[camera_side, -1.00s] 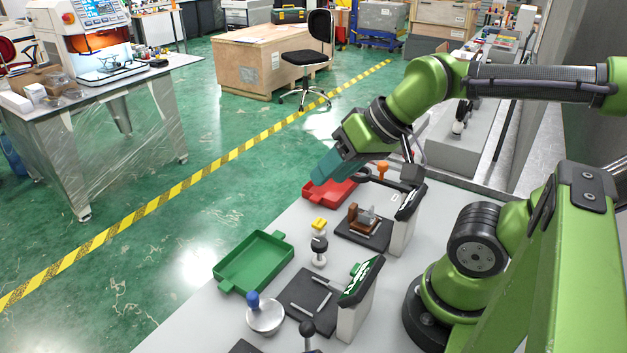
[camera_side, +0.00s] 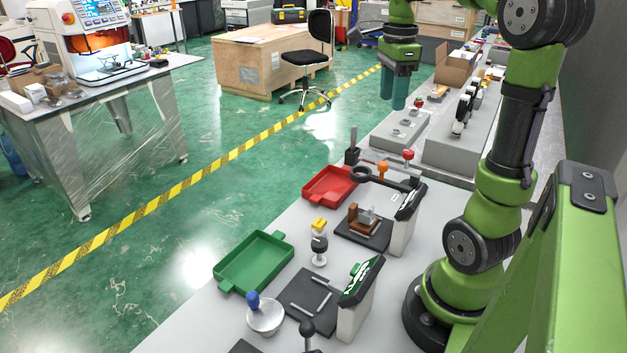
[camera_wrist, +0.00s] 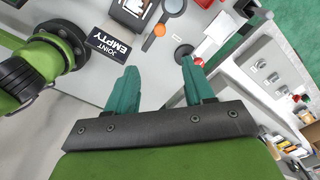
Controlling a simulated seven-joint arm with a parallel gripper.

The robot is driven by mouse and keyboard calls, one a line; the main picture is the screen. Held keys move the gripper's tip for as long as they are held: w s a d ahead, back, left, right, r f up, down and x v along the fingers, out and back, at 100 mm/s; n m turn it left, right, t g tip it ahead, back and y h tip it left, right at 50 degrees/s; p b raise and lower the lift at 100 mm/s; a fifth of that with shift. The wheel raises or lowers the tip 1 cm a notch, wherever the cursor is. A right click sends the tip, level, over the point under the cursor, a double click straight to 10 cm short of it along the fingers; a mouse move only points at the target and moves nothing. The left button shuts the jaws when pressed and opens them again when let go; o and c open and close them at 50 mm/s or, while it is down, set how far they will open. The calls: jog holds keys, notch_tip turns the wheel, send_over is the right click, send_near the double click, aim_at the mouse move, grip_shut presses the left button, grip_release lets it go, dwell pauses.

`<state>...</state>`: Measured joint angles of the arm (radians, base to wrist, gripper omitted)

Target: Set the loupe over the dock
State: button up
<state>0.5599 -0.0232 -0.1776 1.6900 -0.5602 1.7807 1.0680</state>
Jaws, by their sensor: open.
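The loupe (camera_side: 390,182), a black ring with a dark handle, lies near the red tray on the pale bench in the side view. In the wrist view its round grey lens (camera_wrist: 174,6) shows at the top edge. I cannot tell for sure which thing is the dock; a dark pad (camera_side: 345,232) bearing a brown block stands in front of the loupe.
The red tray (camera_side: 311,192) and green tray (camera_side: 226,270) line the bench's left edge. Upright sign panels (camera_side: 403,235) stand at right. Grey fixtures (camera_side: 398,130) lie beyond.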

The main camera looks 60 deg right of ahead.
aim_at(383, 163)
notch_tip(383, 163, down, 17)
jog(key=shift+r, duration=0.15)
jog(key=shift+c, duration=0.3)
grip_shut()
dwell(0.3)
